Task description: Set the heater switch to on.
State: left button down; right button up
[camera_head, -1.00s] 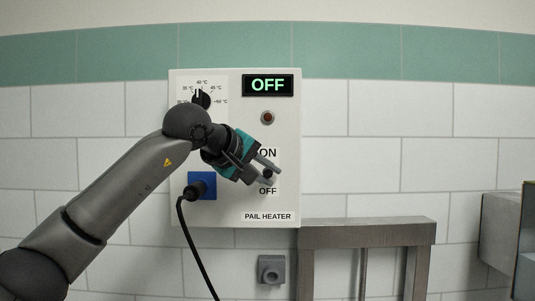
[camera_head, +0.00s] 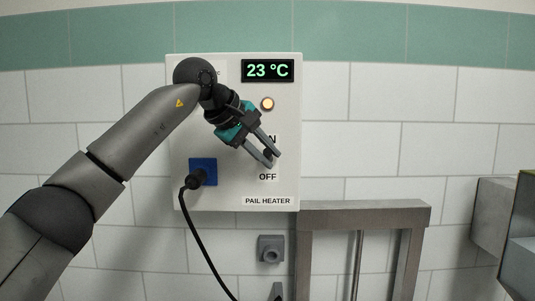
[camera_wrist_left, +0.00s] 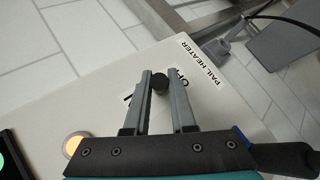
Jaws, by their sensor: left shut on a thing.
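The pail heater panel (camera_head: 235,190) is a white box on the tiled wall. Its display (camera_head: 268,70) reads 23 °C and the lamp (camera_head: 267,104) below it glows orange. The heater switch (camera_head: 268,153) is a small dark knob between the ON and OFF labels, with ON partly hidden by my gripper. My left gripper (camera_head: 271,160) is shut on it, one finger on each side. In the left wrist view the black switch (camera_wrist_left: 159,84) sits between the fingertips (camera_wrist_left: 160,76), and the lit lamp (camera_wrist_left: 74,144) shows at lower left. My right gripper is not in view.
A blue socket (camera_head: 203,171) holds a plug with a black cable (camera_head: 200,240) hanging down. My left arm covers the temperature dial. A grey wall fitting (camera_head: 271,249) and a metal frame (camera_head: 365,214) are below the panel. Grey metal equipment (camera_head: 495,215) stands at right.

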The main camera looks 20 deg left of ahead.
pick_arm(q)
jog(key=shift+r, duration=0.1)
jog(key=c, duration=1)
grip_release()
jog(key=b+v, duration=0.2)
jog(key=v, duration=1.3)
jog(key=shift+a, duration=0.1)
